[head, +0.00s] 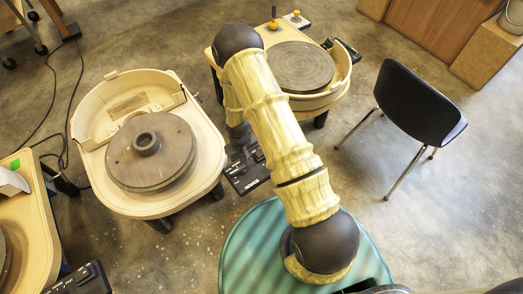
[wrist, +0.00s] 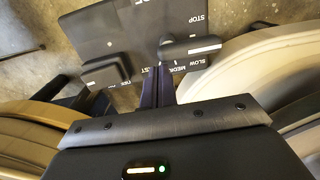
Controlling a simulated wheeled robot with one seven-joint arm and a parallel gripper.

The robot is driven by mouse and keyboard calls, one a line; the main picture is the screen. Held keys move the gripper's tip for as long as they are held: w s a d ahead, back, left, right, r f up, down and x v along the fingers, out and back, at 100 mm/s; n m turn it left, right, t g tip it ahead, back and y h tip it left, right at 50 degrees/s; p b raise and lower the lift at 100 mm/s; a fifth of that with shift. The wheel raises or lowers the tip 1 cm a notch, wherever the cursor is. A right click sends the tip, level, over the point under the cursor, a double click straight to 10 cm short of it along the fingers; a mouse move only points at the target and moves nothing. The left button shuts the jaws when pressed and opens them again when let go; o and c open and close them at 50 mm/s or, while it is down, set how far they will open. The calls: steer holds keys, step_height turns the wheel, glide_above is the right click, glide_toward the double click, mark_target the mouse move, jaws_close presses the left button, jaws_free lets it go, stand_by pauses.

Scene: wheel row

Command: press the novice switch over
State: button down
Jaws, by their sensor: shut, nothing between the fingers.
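The control box (head: 247,172) stands low between the two potter's wheels, with white lettering like "NOVICE" near its front edge. In the wrist view the dark panel (wrist: 135,35) carries a raised black rocker (wrist: 106,72) with a white stripe at left and a black lever (wrist: 191,50) with a white stripe at right. Speed words run beside the lever; lettering by the rocker is partly hidden, so which way it is tipped is unclear. My gripper (wrist: 158,72) is shut and empty, its tips over the panel's near edge between rocker and lever. Contact cannot be told.
A wheel with a grey disc (head: 150,155) stands left, another wheel (head: 300,67) behind the arm. Their rims flank the gripper in the wrist view. A black chair (head: 415,105) stands right.

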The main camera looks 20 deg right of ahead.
step_height(320, 180, up, 8)
steer(key=p, duration=0.6)
stand_by(0.6)
steer(key=s+d+r+m+t, duration=0.1)
steer(key=d+r, duration=0.1)
steer(key=r, duration=0.7)
steer(key=s+d+r+m, duration=0.1)
steer(key=r, duration=0.8)
steer(key=s+d+r+m+t, duration=0.2)
steer(key=s+d+r, duration=0.1)
steer(key=s+r, duration=0.9)
step_height(320, 180, up, 20)
steer(key=w+p, duration=0.1)
steer(key=p, duration=1.7)
steer(key=shift+w, duration=0.25)
steer(key=shift+a, duration=0.1)
